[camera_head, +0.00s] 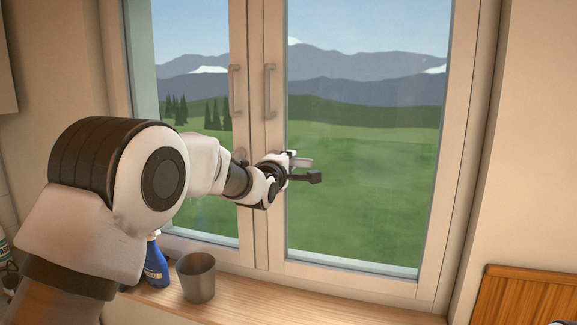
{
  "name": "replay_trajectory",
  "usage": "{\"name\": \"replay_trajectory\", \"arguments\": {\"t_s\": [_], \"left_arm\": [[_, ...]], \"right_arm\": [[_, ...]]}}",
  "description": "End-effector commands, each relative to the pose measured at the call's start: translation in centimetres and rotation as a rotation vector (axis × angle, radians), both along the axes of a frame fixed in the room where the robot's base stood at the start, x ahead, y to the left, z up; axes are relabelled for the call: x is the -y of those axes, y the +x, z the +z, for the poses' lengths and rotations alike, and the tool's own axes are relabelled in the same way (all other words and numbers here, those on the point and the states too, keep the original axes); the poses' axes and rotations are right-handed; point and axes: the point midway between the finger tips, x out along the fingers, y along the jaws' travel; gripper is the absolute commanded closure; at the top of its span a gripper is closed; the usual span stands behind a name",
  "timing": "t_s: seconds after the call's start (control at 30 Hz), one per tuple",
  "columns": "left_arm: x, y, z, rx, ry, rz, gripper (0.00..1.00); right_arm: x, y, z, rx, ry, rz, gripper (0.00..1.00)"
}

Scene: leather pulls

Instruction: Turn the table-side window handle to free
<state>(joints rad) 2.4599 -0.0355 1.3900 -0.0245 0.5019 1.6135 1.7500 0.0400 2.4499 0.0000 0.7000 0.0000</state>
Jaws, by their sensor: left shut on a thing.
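The window's right sash carries a light grey lever handle (302,162), part of which shows just beyond my left gripper (304,169). The visible part of the lever lies roughly level and points right. My left gripper is shut on this handle; its dark finger sticks out to the right just below it. The gripper and wrist hide the handle's base. A round fitting (239,154) on the left sash shows partly behind my arm.
Two upright pulls, left (235,91) and right (270,91), sit above on the closed-looking sashes. A grey cup (196,279) and a blue bottle (155,265) stand on the wooden sill (300,305). A wooden panel (525,298) is at lower right.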

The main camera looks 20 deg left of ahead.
Motion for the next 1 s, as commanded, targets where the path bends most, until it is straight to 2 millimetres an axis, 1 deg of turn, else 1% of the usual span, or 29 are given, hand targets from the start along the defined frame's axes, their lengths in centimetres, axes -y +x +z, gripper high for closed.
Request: {"name": "replay_trajectory", "arguments": {"t_s": [0.5,0.53,0.6,0.87,1.0], "left_arm": [[-0.04,0.00,0.20,0.001,-0.025,0.001,1.00],[-0.05,0.00,0.20,0.001,-0.026,0.001,0.72],[-0.05,0.00,0.18,0.001,-0.025,0.001,0.52],[-0.03,-0.01,0.12,-0.001,-0.023,0.000,0.52],[-0.05,-0.82,0.14,-0.001,-0.022,0.000,0.52]], "right_arm": [[0.00,0.00,-0.02,0.000,0.000,0.000,1.00],[0.00,0.00,-0.02,0.000,0.000,0.000,1.00],[0.00,-0.01,-0.02,0.000,0.000,0.000,1.00],[0.00,0.00,-0.02,0.000,0.000,0.000,1.00],[0.00,0.00,-0.02,0.000,0.000,0.000,1.00]]}}
